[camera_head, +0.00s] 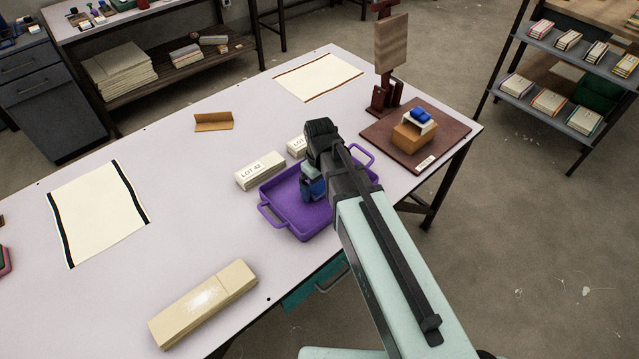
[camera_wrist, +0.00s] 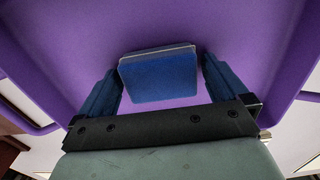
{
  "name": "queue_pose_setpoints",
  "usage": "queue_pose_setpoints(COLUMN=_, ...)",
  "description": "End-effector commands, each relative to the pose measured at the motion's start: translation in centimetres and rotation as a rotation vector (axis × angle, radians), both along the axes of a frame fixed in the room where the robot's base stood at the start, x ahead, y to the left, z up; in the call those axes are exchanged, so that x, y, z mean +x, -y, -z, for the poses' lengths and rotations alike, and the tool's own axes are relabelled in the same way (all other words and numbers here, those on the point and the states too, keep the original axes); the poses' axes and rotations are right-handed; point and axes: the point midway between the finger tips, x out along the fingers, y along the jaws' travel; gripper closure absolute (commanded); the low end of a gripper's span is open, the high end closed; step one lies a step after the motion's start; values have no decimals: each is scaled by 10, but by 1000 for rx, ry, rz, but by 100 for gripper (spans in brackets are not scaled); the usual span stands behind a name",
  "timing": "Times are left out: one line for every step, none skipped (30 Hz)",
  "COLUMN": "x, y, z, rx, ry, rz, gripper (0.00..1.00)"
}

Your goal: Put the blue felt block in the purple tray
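The blue felt block (camera_wrist: 162,77) shows in the wrist view between the two blue fingers of my gripper (camera_wrist: 161,65). A pale edge runs along its far side. A narrow strip of purple shows between the block and the right finger; the left finger looks close to or touching the block. My gripper looks open around it. In the head view my gripper (camera_head: 313,190) points down inside the purple tray (camera_head: 272,214), with its blue fingers low over the floor. There the block is hard to tell from the fingers. Whether it rests on the tray floor is unclear.
A pale block labelled LOT 42 (camera_head: 260,172) stands beside the tray, with another (camera_head: 297,146) behind it. A brown board (camera_head: 438,133) at right carries a wooden stand and a box with a blue item. A long beige block (camera_head: 203,303) lies in front.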

Motion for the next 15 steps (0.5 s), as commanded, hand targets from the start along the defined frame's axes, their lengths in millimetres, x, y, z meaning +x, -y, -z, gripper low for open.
queue_pose_setpoints(x=0, y=0, z=0, rx=0, ry=0, rz=0, gripper=0)
queue_pose_setpoints(x=0, y=0, z=0, rx=0, ry=0, rz=0, gripper=0)
queue_pose_setpoints(x=0, y=0, z=0, rx=0, ry=0, rz=0, gripper=0)
queue_pose_setpoints(x=0, y=0, z=-1, rx=0, ry=0, rz=0, gripper=0)
queue_pose_setpoints(x=0, y=0, z=-1, rx=0, ry=0, rz=0, gripper=0)
queue_pose_setpoints(x=0, y=0, z=-2, rx=0, ry=0, rz=0, gripper=0)
queue_pose_setpoints(x=0, y=0, z=-4, rx=0, ry=0, rz=0, gripper=0)
queue_pose_setpoints(x=0, y=0, z=-6, rx=0, ry=0, rz=0, gripper=0)
queue_pose_setpoints(x=0, y=0, z=-9, rx=0, ry=0, rz=0, gripper=0)
queue_pose_setpoints(x=0, y=0, z=-11, rx=0, ry=0, rz=0, gripper=0)
queue_pose_setpoints(x=0, y=0, z=-14, rx=1, ry=1, rz=0, gripper=0)
queue_pose_setpoints(x=0, y=0, z=-19, rx=1, ry=2, rz=0, gripper=0)
queue_pose_setpoints(x=0, y=0, z=-23, rx=1, ry=2, rz=0, gripper=0)
queue_pose_setpoints(x=0, y=0, z=-27, rx=1, ry=2, rz=0, gripper=0)
queue_pose_setpoints(x=0, y=0, z=-32, rx=0, ry=1, rz=0, gripper=0)
